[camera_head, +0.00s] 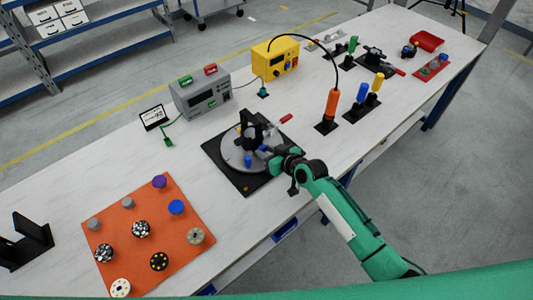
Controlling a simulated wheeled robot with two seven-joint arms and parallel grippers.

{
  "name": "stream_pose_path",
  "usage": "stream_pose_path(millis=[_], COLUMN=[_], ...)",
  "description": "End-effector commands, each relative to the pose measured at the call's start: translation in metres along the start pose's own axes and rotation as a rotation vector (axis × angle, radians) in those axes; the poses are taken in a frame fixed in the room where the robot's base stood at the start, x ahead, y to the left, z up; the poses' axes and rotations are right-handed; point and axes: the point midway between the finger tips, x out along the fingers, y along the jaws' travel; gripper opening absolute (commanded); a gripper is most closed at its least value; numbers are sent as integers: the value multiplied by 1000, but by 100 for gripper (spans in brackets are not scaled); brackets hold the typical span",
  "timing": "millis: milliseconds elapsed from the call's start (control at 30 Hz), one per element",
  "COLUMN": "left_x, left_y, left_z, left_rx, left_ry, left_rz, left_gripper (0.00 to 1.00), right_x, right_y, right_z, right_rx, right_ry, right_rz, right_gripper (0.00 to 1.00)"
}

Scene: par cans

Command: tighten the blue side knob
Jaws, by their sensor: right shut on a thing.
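A round grey turntable-like fixture (233,157) sits on a black square plate (220,168) and carries a black upright bracket (254,128). A small blue side knob (263,148) shows at the bracket's right side, right at the fingertips of my right gripper (271,153). My right gripper is shut on it, and the fingers partly hide it. Another blue piece (248,160) stands on the front part of the grey disc. A red-tipped lever (286,118) sticks out behind. My left gripper is not in view.
An orange mat (155,215) with several round pieces lies front left. A grey meter box (201,94) and yellow box (282,60) stand behind. An orange-handled tool (332,102) and blue and yellow handles (361,94) stand to the right. Bare table lies left of the plate.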

Motion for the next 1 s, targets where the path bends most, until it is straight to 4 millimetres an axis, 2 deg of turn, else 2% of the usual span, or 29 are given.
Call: stream_pose_path(millis=[100, 500, 633, 833, 1000], left_x=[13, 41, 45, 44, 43], left_y=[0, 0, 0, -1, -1], left_z=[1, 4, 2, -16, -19], left_rx=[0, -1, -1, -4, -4], left_ry=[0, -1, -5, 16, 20], left_rz=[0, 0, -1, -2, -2], left_gripper=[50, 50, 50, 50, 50], right_x=[1, 2, 1, 0, 0], right_y=[3, 4, 4, 4, 4], right_z=[3, 2, 2, 0, 0], right_rx=[80, 313, 354, 384, 388], right_ry=[1, 2, 2, 2, 1], right_rz=[-33, -130, -147, -158, -160], right_gripper=[5, 5, 5, 5, 5])
